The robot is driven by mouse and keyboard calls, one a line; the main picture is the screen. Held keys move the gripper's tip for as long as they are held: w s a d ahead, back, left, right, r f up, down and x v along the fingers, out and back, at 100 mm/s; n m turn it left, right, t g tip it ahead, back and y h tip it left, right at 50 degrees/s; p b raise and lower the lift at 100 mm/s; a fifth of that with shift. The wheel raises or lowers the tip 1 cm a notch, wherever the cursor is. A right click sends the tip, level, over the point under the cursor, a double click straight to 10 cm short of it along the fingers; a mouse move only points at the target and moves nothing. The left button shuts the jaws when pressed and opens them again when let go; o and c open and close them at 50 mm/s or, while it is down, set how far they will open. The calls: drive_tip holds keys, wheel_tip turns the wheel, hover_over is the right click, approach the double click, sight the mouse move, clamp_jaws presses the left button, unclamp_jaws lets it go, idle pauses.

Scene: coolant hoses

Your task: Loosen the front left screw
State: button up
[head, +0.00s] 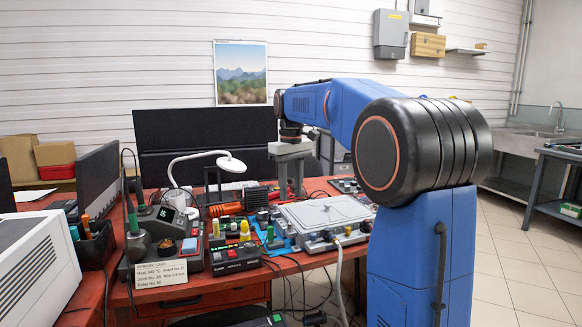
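A flat light-grey metal unit with a raised lid (325,214) lies on the red bench, right of the middle. Small fittings show along its front edge, and a pale hose (339,275) hangs down from there. The front left screw is too small to make out. My gripper (290,188) hangs from my blue arm at the back left of the unit, pointing down. Its grey fingers are small in this view, and their gap is unclear. I cannot tell whether it touches anything.
A soldering station (165,228) with a sign (160,275), small boxes with coloured knobs (235,258), a white lamp (215,160) and an orange-handled tool (226,208) crowd the bench (100,285) left of the unit. Dark panels (205,130) stand behind. Floor (525,265) at right is clear.

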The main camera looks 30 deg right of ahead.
wheel_tip(320, 180, up, 8)
drive_tip(key=shift+f, duration=0.25)
drive_tip(key=shift+s+d, duration=0.1)
idle(0.4)
